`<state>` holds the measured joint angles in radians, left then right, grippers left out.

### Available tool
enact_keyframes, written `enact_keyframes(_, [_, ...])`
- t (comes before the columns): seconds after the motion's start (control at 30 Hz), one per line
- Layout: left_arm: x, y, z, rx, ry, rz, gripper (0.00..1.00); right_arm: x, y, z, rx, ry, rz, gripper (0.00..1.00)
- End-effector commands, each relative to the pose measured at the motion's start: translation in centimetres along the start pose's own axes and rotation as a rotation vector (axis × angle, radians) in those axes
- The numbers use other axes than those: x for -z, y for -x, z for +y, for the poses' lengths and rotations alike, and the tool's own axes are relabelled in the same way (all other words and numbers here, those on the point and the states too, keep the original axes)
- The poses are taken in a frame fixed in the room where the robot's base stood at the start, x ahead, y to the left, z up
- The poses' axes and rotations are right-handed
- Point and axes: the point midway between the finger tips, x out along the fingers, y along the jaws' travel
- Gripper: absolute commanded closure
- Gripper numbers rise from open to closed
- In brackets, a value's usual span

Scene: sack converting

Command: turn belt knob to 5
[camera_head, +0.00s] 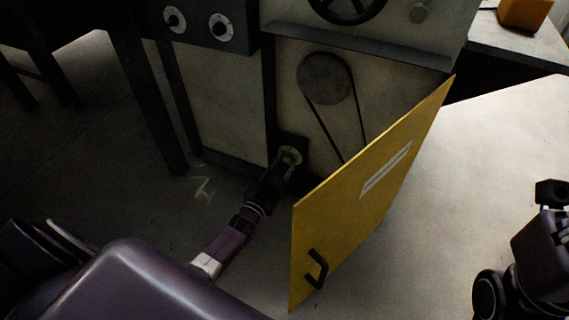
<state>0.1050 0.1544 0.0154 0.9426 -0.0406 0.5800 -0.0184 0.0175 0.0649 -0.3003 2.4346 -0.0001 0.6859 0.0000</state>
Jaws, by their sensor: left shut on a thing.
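The belt knob (291,154) is a small pale round dial on a dark plate, low on the machine front inside the open door. My left gripper (279,168) reaches up to it from below and is shut on it. The gripper's fingers hide part of the knob, and I cannot read its marks or setting. At the right edge only dark and purple parts of my right arm show, with no right fingertips visible.
A yellow door (345,205) with a black handle stands open right of my left gripper. A pulley (326,78) with a belt is above the knob. Two other dials (221,28) are on a dark panel at upper left. Floor at right is clear.

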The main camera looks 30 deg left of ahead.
Motion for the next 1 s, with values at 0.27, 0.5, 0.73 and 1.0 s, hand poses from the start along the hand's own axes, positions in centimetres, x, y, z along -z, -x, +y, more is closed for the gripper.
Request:
enact_keyframes(0.27, [-0.1,0.1,0.0,-0.001,-0.008,-0.004,1.00,0.0,0.0,0.0,0.000,0.000,-0.001,0.60])
enact_keyframes(0.5, [-0.1,0.1,0.0,-0.001,-0.007,-0.003,0.65,0.1,-0.1,0.0,0.001,0.000,0.004,0.60])
enact_keyframes(0.73, [-0.1,0.0,0.0,-0.001,-0.006,-0.001,0.59,0.1,-0.2,0.0,0.002,0.001,0.008,0.60])
enact_keyframes(1.0, [-0.1,1.2,0.0,-0.001,-0.006,-0.003,0.59,0.2,-0.2,0.0,0.001,0.001,0.011,0.60])
